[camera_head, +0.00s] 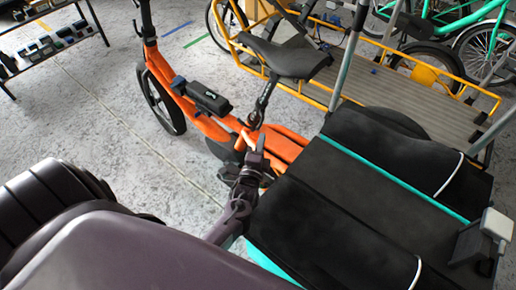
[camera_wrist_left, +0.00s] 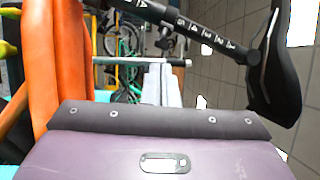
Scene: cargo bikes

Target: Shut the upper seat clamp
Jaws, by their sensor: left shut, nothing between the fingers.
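The black saddle (camera_head: 285,57) sits on a dark seat post (camera_head: 263,101) above the orange bike frame (camera_head: 285,143). The upper seat clamp (camera_head: 255,119) looks like a small dark collar low on the post; its lever position is too small to tell. In the left wrist view the saddle (camera_wrist_left: 273,68) is at the right, and the marked post (camera_wrist_left: 205,35) runs up to the left. A dark clamp part (camera_wrist_left: 163,39) shows on the post there. My left gripper (camera_head: 257,150) is shut and empty, just below the clamp; contact cannot be told. My right gripper is not in view.
A black-topped cargo box (camera_head: 350,185) with a teal strap stands close at the right of my left gripper. Behind the saddle is a yellow-framed cargo bike (camera_head: 420,95). A shelf (camera_head: 50,45) is at the back left.

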